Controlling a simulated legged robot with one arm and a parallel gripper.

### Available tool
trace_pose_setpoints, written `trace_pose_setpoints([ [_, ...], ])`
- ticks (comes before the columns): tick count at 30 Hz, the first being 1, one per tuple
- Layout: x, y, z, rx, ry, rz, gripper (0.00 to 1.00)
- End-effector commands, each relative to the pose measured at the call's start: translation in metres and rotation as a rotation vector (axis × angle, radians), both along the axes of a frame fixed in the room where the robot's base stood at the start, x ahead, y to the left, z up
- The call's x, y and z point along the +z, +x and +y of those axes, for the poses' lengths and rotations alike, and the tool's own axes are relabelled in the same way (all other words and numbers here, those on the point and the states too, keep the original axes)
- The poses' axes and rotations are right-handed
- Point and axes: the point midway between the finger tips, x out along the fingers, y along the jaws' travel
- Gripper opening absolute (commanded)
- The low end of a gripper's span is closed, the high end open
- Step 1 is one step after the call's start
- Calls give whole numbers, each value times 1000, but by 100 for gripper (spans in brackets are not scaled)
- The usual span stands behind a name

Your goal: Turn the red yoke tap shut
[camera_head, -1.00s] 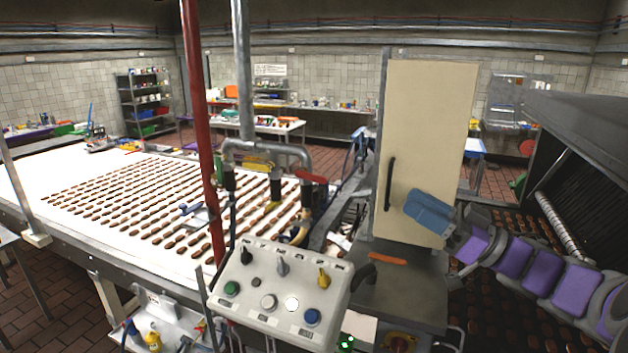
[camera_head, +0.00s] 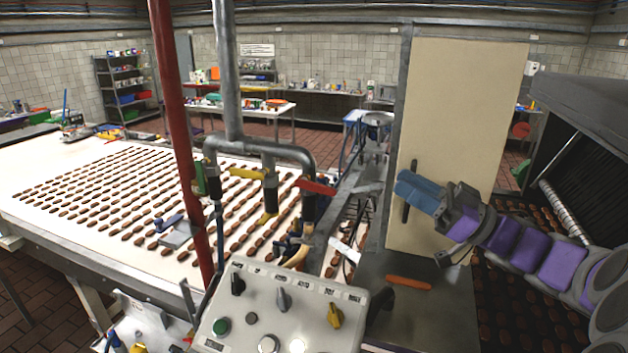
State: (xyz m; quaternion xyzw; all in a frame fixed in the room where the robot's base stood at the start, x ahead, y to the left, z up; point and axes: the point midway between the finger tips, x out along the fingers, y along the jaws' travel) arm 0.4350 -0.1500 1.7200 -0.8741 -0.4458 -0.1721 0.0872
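The red yoke tap (camera_head: 315,186) is a short red lever on the right-hand drop of the grey pipe manifold, above a black fitting. It slants slightly down to the right. My gripper (camera_head: 413,190) has blue fingers that point left, in front of the cream door. It is to the right of the red tap and apart from it. The fingers lie close together, and no object shows between them; whether they are fully shut is unclear. They overlap the black door handle (camera_head: 406,212) in the picture; I cannot tell whether they touch it.
A yellow lever (camera_head: 247,173) and a green one (camera_head: 200,178) sit left of the red tap. A red upright pipe (camera_head: 178,130) stands further left. The control panel (camera_head: 250,302) is below. The cream door (camera_head: 455,120) stands behind my gripper.

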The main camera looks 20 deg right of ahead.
Motion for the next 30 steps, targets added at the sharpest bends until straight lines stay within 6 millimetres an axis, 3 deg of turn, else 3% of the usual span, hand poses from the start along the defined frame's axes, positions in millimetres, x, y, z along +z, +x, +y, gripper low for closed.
trace_pose_setpoints([
  [14, -48, 1, 8, 0, -4, 2, 33],
  [24, -96, 0, 1, -1, -1, 1, 33],
  [30, -100, 2, 1, -1, 0, 2, 33],
])
